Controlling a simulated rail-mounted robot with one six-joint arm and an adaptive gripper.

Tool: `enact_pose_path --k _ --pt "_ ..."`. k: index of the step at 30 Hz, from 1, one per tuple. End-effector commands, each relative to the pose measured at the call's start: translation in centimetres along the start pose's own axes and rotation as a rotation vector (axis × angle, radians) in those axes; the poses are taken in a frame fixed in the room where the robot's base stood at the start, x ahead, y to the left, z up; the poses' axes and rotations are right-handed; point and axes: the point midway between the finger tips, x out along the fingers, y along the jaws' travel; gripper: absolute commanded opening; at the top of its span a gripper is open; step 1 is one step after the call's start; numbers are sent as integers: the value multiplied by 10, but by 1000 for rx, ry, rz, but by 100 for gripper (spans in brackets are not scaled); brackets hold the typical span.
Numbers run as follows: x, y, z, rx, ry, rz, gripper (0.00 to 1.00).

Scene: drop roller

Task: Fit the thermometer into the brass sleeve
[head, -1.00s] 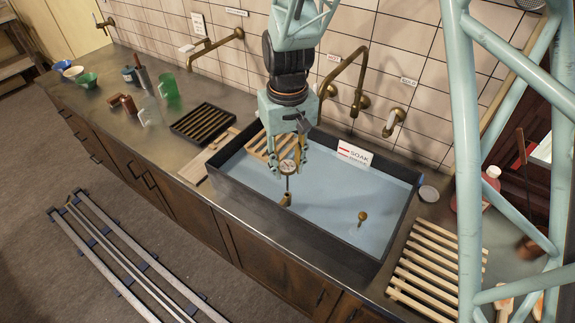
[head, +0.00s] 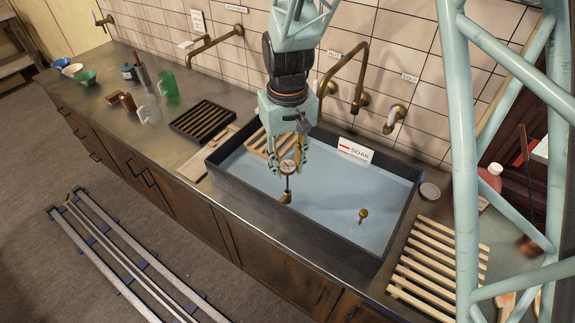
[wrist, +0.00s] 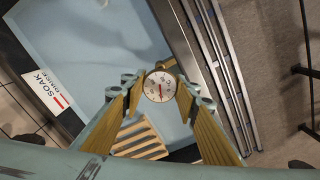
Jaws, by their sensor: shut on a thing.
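The thermometer has a round white dial (head: 288,166) with a brass rim and a thin dark stem pointing down. My gripper (head: 289,169) is shut on it near the dial, above the sink's front side. In the wrist view the dial (wrist: 160,87) sits between my fingertips (wrist: 160,90), its red needle visible. The brass sleeve (head: 285,197) is at the stem's lower end, near the sink's front wall. In the wrist view part of the sleeve (wrist: 167,64) shows just beyond the dial. The stem looks nearly upright over the sleeve; I cannot tell whether its tip is inside.
The dark-rimmed sink (head: 325,245) holds bluish water, with a SOAK sign (head: 355,150) at its back edge. A brass knob (head: 362,214) stands in the water. A brass tap (head: 358,95) rises behind. A slatted wooden rack (head: 437,270) lies at right.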

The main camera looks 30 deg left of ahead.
Motion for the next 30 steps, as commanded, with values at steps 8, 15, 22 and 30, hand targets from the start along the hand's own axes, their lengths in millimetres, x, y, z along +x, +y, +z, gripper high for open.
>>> enact_pose_path --k 8,15,22,30 --pt "1 0 0 0 0 0 18" --pt "1 0 0 0 0 0 18" --pt "2 0 0 0 0 0 18" --pt "7 0 0 0 0 0 18"
